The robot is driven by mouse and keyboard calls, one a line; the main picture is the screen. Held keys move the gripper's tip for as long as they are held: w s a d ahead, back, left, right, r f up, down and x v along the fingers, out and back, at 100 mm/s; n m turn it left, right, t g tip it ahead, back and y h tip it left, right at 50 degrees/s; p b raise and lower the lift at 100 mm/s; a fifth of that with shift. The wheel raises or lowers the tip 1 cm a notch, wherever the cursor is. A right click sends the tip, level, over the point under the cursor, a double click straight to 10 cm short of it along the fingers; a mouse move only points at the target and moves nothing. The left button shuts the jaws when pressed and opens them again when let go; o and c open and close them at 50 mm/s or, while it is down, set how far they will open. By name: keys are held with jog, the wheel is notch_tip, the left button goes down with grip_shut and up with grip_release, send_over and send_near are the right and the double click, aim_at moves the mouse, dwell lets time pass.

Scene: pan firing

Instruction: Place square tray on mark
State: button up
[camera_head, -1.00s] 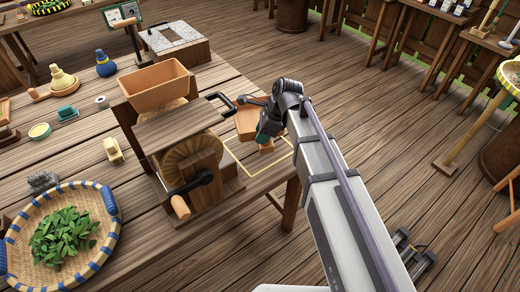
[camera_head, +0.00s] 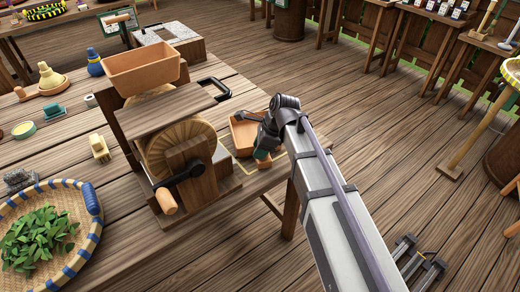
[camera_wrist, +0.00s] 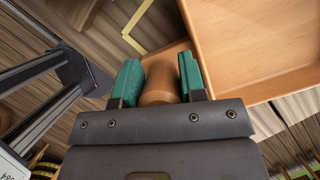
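The square tray (camera_head: 243,136) is orange-brown with raised walls and a stubby round handle (camera_wrist: 160,83). My gripper (camera_head: 264,150) is shut on that handle; in the wrist view its green fingers (camera_wrist: 161,82) press on both sides of it. The tray also shows at the upper right of the wrist view (camera_wrist: 240,45). The mark (camera_head: 252,171) is a thin yellow outline on the table, right of the mill. The tray and gripper cover much of it in the head view. A corner of yellow line (camera_wrist: 133,27) shows in the wrist view. I cannot tell whether the tray touches the table.
A wooden mill (camera_head: 185,150) with a crank and an orange hopper stands close left of the tray. A black handle (camera_head: 214,88) juts out beside it. A basket of leaves (camera_head: 85,200) sits at the lower left. The table's right edge is near the mark.

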jog(key=o, duration=0.4)
jog(key=shift+r, duration=0.1)
jog(key=shift+r+p, duration=0.4)
jog(key=shift+p, duration=0.15)
jog(key=p+v, duration=1)
jog(key=v, duration=0.1)
jog(key=shift+d, duration=0.15)
